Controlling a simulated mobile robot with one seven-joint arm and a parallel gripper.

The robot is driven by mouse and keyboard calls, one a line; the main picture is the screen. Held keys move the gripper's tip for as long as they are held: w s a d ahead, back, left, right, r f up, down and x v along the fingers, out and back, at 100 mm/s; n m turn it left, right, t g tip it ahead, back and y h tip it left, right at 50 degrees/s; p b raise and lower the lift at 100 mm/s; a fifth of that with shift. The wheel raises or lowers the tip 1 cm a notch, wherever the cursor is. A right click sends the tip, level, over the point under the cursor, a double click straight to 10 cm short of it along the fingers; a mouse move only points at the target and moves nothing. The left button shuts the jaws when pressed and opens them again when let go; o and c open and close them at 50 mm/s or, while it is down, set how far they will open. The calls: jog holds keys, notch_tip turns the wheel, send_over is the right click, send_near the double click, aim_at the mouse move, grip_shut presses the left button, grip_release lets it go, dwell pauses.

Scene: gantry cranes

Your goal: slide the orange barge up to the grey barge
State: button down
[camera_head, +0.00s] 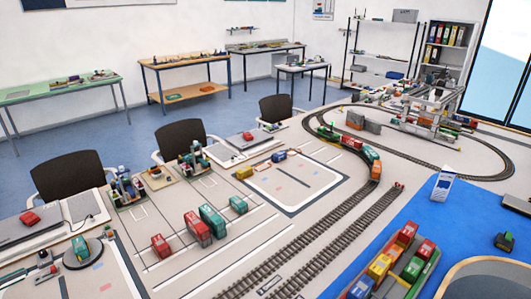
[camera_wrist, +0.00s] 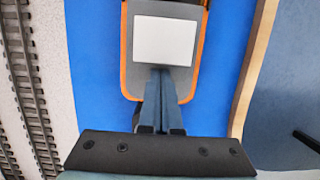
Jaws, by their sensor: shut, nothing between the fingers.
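A barge with an orange rim (camera_wrist: 125,62), a grey deck and a white rectangular panel lies on the blue water in the wrist view. Its far end runs out of the top of the picture. My gripper (camera_wrist: 161,72) is shut and empty. Its fingertips overlap the near part of the deck, just below the white panel; I cannot tell whether they touch it. The gripper does not show in the head view. I cannot make out the grey barge for certain in either view.
In the wrist view, tracks (camera_wrist: 30,95) run along the left and a curved wooden edge (camera_wrist: 252,70) bounds the water at right. In the head view, a green-rimmed carrier (camera_head: 427,271) holds several containers on the blue area (camera_head: 462,218). A small dark green object (camera_head: 504,242) sits at right.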

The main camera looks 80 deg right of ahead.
jog(key=shift+s+d+p, duration=0.35)
jog(key=shift+s+d, duration=0.5)
jog(key=shift+d, duration=0.4)
jog(key=shift+s+d+p, duration=0.35)
jog(key=shift+s+d, duration=0.55)
jog(key=shift+d, duration=0.4)
jog(key=shift+s+d+p, duration=0.35)
jog(key=shift+s+d, duration=0.5)
jog(key=shift+d, duration=0.4)
jog(key=shift+s+d, duration=0.55)
jog(key=shift+d, duration=0.25)
jog(key=shift+s+d, duration=0.5)
jog(key=shift+d, duration=0.25)
jog(key=shift+s+d, duration=0.55)
jog(key=shift+d, duration=0.25)
jog(key=shift+w+a+r+p, duration=0.3)
jog(key=shift+w+a+p, duration=0.1)
jog(key=shift+a+p, duration=0.15)
notch_tip(320, 180, up, 10)
jog(key=p, duration=0.9)
jog(key=shift+p, duration=0.4)
jog(key=shift+f, duration=0.1)
